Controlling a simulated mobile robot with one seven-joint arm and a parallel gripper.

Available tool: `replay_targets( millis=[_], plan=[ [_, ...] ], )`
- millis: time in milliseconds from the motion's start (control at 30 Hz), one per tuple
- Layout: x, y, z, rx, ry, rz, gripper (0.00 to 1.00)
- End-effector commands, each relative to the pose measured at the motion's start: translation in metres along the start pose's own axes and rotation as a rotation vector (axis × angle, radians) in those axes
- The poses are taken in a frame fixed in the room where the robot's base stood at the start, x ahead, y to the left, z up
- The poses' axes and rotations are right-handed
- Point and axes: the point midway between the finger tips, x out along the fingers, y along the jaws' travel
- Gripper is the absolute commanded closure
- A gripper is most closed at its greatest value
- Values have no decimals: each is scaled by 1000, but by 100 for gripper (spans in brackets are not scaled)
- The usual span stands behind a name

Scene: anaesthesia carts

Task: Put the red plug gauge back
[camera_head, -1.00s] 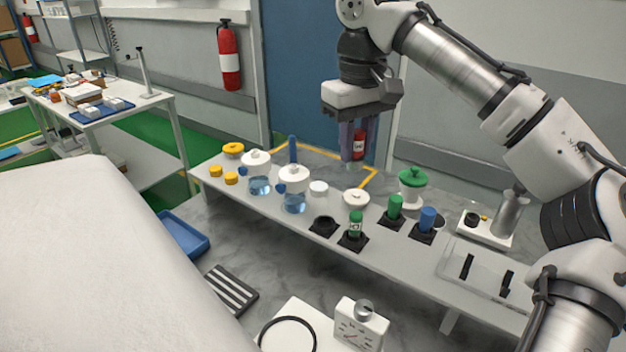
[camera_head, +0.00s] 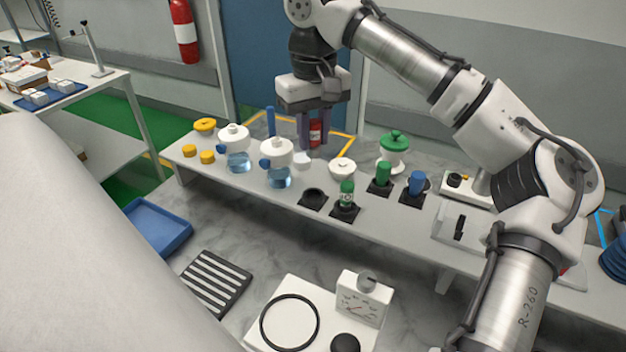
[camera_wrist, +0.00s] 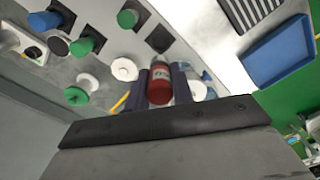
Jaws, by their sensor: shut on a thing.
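My gripper (camera_head: 314,146) is shut on the red plug gauge (camera_head: 315,132), holding it upright above the back of the grey bench. In the wrist view the red gauge (camera_wrist: 159,90) sits between the dark fingers; its lower end is hard to make out. An empty black holder (camera_head: 313,198) stands on the bench, in front of the gripper; it also shows in the wrist view (camera_wrist: 160,38). Right of it, a green labelled gauge (camera_head: 347,194) stands in a similar holder. Behind that, a green gauge (camera_head: 381,173) and a blue gauge (camera_head: 416,184) stand in black holders.
Yellow caps (camera_head: 207,157) sit at the left end.

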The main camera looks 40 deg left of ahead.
Motion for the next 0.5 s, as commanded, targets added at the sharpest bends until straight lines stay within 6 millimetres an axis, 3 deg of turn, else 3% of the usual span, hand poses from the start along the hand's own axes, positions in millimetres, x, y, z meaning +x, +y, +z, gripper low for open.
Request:
replay_targets(
  millis=[200,500],
  plan=[
    [49,0,1,0,-2,1,97],
    [81,0,1,0,-2,0,97]
  ],
)
